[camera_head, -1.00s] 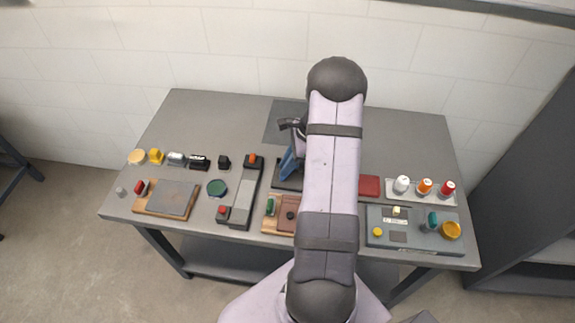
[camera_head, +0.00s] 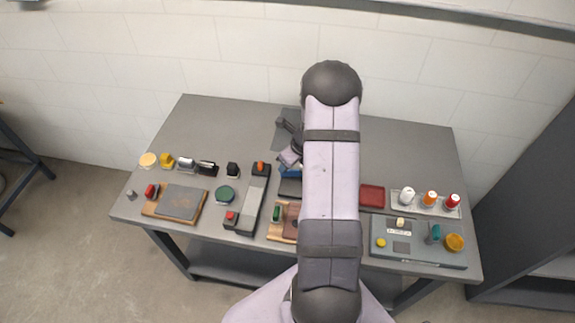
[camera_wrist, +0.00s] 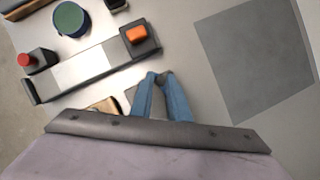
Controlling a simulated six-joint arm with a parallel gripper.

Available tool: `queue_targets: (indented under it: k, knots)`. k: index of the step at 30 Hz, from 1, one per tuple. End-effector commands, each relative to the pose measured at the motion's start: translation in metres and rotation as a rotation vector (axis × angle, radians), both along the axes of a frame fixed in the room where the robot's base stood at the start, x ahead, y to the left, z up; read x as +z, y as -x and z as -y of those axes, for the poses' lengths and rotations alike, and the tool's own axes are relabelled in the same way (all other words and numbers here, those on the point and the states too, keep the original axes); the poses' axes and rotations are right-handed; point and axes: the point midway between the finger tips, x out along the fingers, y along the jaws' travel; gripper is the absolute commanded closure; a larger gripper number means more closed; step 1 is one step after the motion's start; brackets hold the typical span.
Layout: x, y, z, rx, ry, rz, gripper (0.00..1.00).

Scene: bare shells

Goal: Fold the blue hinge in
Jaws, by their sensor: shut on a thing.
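The blue hinge (camera_head: 290,171) shows in the head view as a blue patch at a dark plate (camera_head: 290,187), just left of my forearm. The patch lies against my gripper (camera_head: 288,158), so I cannot separate hinge from fingers there or read the hinge's angle. In the wrist view my gripper (camera_wrist: 161,78) has two blue fingers drawn together. Their tips close on a small dark piece at the hinge's place. The rest of the hinge is hidden in the wrist view behind the grey bar and fingers.
Left of the hinge stands a grey track with an orange block (camera_head: 260,168) and a red button (camera_head: 230,216). A green round knob (camera_head: 225,194) is beside it. A red square (camera_head: 372,195) is right of my forearm. A bare dark mat (camera_wrist: 252,58) lies behind.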

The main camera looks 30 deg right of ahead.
Motion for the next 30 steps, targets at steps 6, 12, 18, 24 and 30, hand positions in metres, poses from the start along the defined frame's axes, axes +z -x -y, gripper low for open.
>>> queue_targets:
  k: [6, 12, 18, 24, 30]
  knots:
    - [0.0015, -0.0039, 0.0018, -0.057, 0.002, 0.002, 1.0]
    - [0.0012, -0.0047, 0.0026, -0.072, 0.002, 0.003, 1.0]
    - [0.0014, -0.005, 0.0029, -0.073, 0.003, 0.004, 1.0]
    - [0.0013, -0.0049, 0.0029, -0.072, 0.002, 0.004, 0.66]
    - [0.0006, -0.0042, 0.0022, -0.07, 0.001, 0.001, 0.66]
